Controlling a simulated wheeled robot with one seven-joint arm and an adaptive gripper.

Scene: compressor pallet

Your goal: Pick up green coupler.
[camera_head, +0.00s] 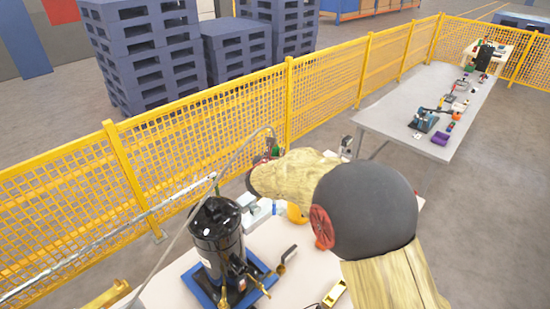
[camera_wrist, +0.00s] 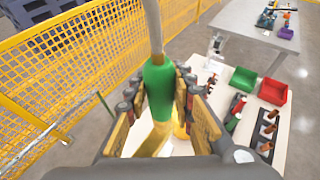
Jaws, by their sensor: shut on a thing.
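The green coupler (camera_wrist: 159,86) is between the two fingers of my gripper (camera_wrist: 163,108) in the wrist view. A pale hose runs up from its top. My gripper is shut on it, and it appears held above the white table (camera_wrist: 205,148). In the head view my arm hides most of my gripper and the coupler; only a small patch of dark, red and green parts shows beyond the arm by the hose's upper end.
A black compressor (camera_head: 217,240) stands on a blue base on the near table, with brass fittings beside it. Green (camera_wrist: 243,80) and red (camera_wrist: 273,91) bins and several small parts lie to the right in the wrist view. A yellow mesh fence (camera_head: 200,145) runs behind.

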